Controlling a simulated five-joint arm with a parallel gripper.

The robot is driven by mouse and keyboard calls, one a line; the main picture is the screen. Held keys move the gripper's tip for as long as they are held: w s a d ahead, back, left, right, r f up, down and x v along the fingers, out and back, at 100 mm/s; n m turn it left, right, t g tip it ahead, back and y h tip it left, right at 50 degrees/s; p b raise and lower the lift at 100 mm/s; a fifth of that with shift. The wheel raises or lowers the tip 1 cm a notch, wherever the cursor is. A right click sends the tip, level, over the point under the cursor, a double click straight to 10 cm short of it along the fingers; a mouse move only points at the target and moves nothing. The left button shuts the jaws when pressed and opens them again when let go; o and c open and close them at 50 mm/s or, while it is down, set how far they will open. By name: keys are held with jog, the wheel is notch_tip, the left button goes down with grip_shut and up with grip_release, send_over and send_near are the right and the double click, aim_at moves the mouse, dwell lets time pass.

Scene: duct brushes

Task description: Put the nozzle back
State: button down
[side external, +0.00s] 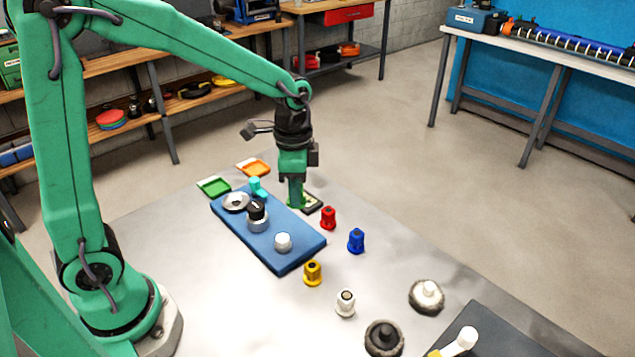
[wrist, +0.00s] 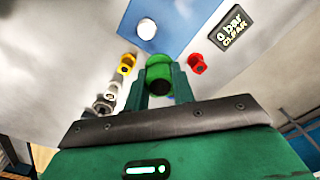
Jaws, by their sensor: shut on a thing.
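My gripper (side external: 296,193) points down beside the far right edge of the blue block. In the wrist view its jaws are shut on a green nozzle (wrist: 159,68), whose dark round opening faces the camera. In the side view my fingers largely hide that nozzle, and I cannot tell whether it touches the table. A red nozzle (side external: 328,217), a blue nozzle (side external: 356,241), a yellow nozzle (side external: 312,273) and a white nozzle (side external: 346,303) stand apart on the table. The wrist view also shows the red one (wrist: 197,64) and the yellow one (wrist: 126,63).
The blue block (side external: 300,255) carries a silver disc (side external: 236,202), a black-topped silver fitting (side external: 257,214), a teal piece (side external: 256,187) and a white knob (side external: 283,242). A dark "0 bar CLEAR" display (wrist: 232,27) lies near my gripper. Round brushes (side external: 427,296) stand at front right.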

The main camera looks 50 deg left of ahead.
jog(key=d+f+m, duration=0.2)
jog(key=d+m, duration=0.7)
jog(key=d, duration=1.6)
send_over(388, 272)
notch_tip(388, 272, down, 7)
jog(key=shift+f, duration=2)
jog(key=shift+f, duration=0.1)
jog(key=c, duration=1.2)
grip_release()
